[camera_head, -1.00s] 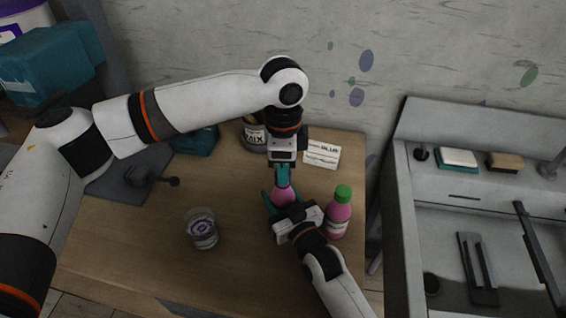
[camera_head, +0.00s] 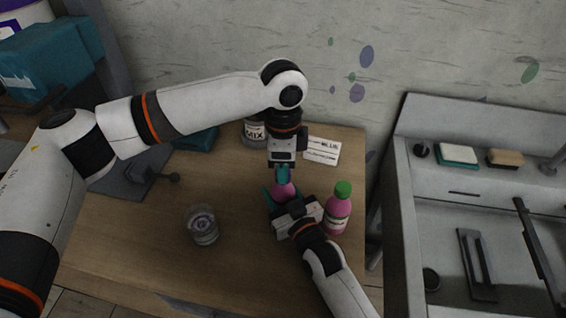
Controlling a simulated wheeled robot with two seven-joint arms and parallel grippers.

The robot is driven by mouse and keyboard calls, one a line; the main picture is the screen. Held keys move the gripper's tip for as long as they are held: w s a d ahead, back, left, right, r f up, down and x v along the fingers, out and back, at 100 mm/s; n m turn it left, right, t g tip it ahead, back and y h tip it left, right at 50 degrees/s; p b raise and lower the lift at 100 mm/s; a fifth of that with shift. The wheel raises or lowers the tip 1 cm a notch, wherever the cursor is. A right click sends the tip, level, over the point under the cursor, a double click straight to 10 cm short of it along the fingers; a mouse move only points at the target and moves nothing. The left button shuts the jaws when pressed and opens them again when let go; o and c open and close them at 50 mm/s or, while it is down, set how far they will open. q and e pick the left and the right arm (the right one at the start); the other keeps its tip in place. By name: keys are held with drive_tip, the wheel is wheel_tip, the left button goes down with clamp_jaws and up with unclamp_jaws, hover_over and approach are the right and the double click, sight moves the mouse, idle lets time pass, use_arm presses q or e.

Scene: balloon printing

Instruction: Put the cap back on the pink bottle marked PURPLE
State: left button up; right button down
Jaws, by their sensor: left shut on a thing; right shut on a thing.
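A pink bottle (camera_head: 286,191) stands near the middle of the table, partly hidden by both grippers; its label does not show. My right gripper (camera_head: 282,204) is shut on this bottle's body from the front. My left gripper (camera_head: 283,175) points down directly above the bottle, its teal fingers shut at the bottle's top. The cap is not clearly visible, being hidden or too small between those fingers, so I cannot tell whether it is seated on the neck.
Another pink bottle (camera_head: 337,212) with a green cap stands close to the right of my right gripper. A clear glass (camera_head: 202,226) stands left. A MIX jar (camera_head: 254,134) and a white BLUE card (camera_head: 321,151) are at the back. A grey sink unit (camera_head: 405,215) is right.

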use_arm(q)
drive_tip(key=m, duration=1.8)
drive_tip(key=shift+m, duration=0.3)
drive_tip(key=m, duration=1)
drive_tip(key=shift+m, duration=0.3)
drive_tip(key=o, duration=0.9)
drive_tip(key=shift+o, duration=0.2)
drive_tip(key=shift+r, duration=0.1)
